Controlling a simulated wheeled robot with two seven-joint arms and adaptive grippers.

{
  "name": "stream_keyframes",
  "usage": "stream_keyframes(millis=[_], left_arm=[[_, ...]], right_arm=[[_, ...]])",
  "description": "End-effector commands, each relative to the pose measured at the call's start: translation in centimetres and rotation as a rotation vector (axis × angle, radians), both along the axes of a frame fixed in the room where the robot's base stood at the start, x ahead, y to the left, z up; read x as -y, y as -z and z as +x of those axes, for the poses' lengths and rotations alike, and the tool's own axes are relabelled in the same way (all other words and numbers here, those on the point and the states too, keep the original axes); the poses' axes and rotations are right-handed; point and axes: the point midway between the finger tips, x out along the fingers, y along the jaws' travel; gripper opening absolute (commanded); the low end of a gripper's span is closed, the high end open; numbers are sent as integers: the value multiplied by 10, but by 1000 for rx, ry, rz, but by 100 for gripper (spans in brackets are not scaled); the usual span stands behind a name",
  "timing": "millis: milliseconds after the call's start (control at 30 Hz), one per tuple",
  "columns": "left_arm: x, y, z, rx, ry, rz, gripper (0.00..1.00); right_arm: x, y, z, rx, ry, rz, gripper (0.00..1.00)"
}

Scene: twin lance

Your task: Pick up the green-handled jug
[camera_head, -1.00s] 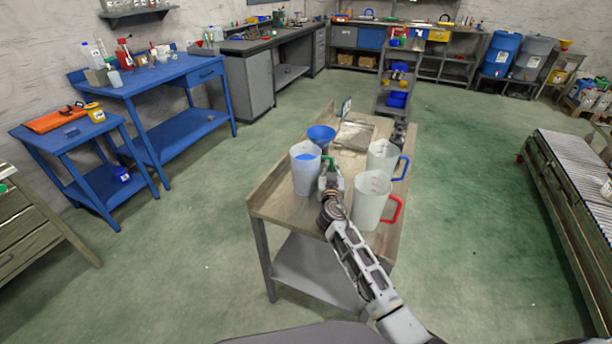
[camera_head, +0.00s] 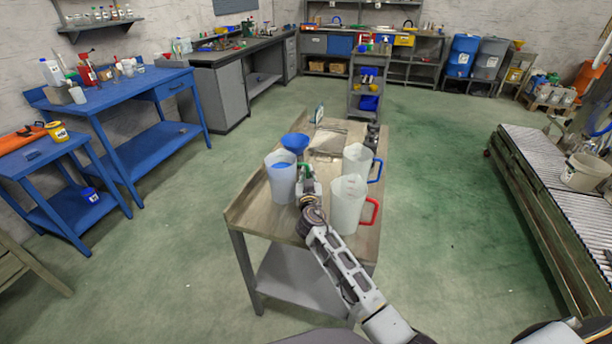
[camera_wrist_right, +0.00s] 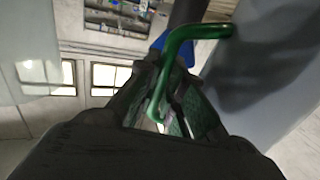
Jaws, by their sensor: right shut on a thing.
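The green-handled jug (camera_head: 281,179) is pale and translucent, with blue at its top. It appears upright on the left side of the wooden trolley top (camera_head: 258,222); its base does not show clearly enough to tell if it touches. My right gripper (camera_head: 309,184) is at its handle side, shut on the green handle. In the right wrist view the green handle (camera_wrist_right: 181,42) runs down between the fingers (camera_wrist_right: 168,108), and the jug's grey wall (camera_wrist_right: 268,58) fills the right. My left gripper is not in view.
A jug with a red handle (camera_head: 348,205) stands close to the right of my gripper, and a jug with a blue handle (camera_head: 357,161) behind it. A blue funnel (camera_head: 295,142) is behind the green-handled jug. Green floor (camera_head: 440,200) is open right of the trolley.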

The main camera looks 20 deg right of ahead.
Motion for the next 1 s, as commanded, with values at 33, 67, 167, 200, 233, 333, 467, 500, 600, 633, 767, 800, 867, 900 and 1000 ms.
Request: stream_keyframes(millis=[33,67,167,200,233,333,467,500,600,633,767,800,867,900,1000], left_arm=[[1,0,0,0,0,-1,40],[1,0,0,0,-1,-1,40],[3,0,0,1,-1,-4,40],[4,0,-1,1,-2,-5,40],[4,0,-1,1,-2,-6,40],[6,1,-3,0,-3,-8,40],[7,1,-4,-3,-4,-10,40],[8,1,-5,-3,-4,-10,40],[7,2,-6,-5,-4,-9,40],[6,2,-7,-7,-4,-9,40],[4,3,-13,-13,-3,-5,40],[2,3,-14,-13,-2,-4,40],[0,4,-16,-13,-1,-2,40],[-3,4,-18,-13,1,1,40],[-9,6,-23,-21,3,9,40]], right_arm=[[0,-6,1,8,-1,4,0],[-1,-7,1,8,-1,4,0],[-1,-11,1,8,-1,4,0],[-1,-13,1,8,-1,4,0],[-1,-14,1,8,-1,4,0],[-1,-20,1,9,-1,5,0],[-1,-28,1,10,-2,5,0],[-1,-30,1,10,-2,5,0],[-1,-37,1,11,-2,6,0],[-1,-39,1,10,-2,5,0],[-1,-49,1,11,-2,4,0],[-1,-51,1,11,-2,4,0],[-1,-55,1,11,-2,6,0],[-1,-58,1,10,-2,5,0],[-1,-66,1,12,-1,5,0]])
